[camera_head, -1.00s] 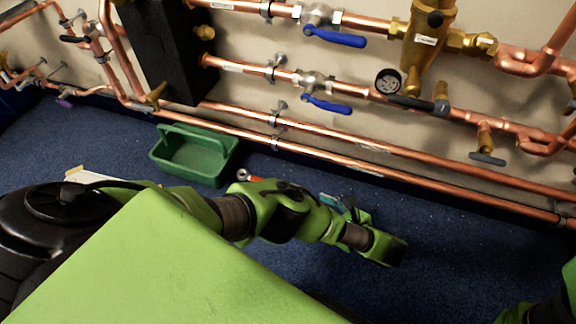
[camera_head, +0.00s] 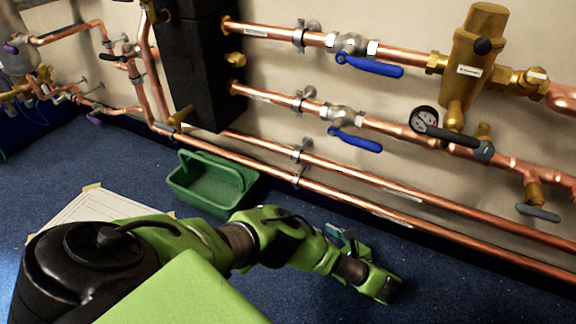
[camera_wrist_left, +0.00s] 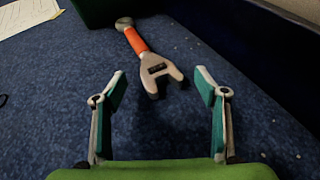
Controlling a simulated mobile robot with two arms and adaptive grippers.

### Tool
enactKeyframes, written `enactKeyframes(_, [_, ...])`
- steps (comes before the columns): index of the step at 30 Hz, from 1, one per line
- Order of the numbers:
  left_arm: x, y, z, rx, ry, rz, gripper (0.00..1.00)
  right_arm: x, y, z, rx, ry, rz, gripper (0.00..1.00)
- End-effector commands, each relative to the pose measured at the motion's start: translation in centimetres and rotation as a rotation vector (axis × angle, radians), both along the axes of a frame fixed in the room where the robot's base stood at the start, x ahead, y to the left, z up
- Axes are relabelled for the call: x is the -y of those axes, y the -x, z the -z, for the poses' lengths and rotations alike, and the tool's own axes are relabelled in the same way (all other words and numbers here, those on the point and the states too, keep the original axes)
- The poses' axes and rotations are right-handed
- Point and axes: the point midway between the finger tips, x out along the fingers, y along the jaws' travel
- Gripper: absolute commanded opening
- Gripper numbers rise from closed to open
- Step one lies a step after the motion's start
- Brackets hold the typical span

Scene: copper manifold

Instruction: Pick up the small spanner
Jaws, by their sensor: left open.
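A spanner (camera_wrist_left: 138,42) with an orange handle and grey metal ends lies on the blue carpet in the left wrist view. Its open-jaw end points towards my left gripper (camera_wrist_left: 160,82), and its ring end lies farther off, by the green tray. My left gripper is open, with one teal-padded finger on each side of the spanner's jaw end in the picture. No contact shows. In the head view my left gripper (camera_head: 343,236) is small and partly hidden by my arm, and I cannot make out the spanner there. My right gripper is not in view.
A green tray (camera_head: 177,184) stands on the carpet near the wall; its edge shows in the left wrist view (camera_wrist_left: 92,18). A paper sheet (camera_head: 78,208) lies left of it. Copper pipes (camera_head: 345,178) run low along the wall. Carpet around the spanner is clear.

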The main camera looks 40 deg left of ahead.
Motion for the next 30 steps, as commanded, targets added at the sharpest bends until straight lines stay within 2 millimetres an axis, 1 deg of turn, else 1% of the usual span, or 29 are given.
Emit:
enactKeyframes(1, [-0.8,-0.3,0.8,0.002,-0.002,-0.003,0.66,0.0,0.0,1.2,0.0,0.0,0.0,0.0])
enactKeyframes(6, [-2.7,-0.9,1.4,0.0,-0.001,-0.002,0.66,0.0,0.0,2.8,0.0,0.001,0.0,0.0])
enactKeyframes(10, [-3.5,-1.1,1.5,0.0,0.0,-0.001,0.66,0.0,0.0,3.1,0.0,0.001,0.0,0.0])
enactKeyframes(17, [-3.6,-1.2,1.4,0.0,0.0,0.0,0.66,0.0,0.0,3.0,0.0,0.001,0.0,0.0])
enactKeyframes(18, [-3.6,-1.2,1.4,0.0,0.0,-0.001,0.61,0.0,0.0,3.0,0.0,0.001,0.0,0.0])
enactKeyframes(20, [-3.6,-1.2,1.4,0.0,0.0,-0.001,0.45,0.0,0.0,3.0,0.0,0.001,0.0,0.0])
enactKeyframes(21, [-3.6,-1.2,1.4,0.0,0.0,-0.001,0.35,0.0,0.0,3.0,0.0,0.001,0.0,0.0])
enactKeyframes(23, [-3.6,-1.2,1.4,0.0,0.0,-0.001,0.19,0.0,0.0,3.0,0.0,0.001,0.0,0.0])
enactKeyframes(24, [-3.6,-1.2,1.4,0.0,0.0,-0.001,0.14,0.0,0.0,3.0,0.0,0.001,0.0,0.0])
enactKeyframes(30, [-3.6,-1.2,1.3,0.001,-0.003,-0.001,0.14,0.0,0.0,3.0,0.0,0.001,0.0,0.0])
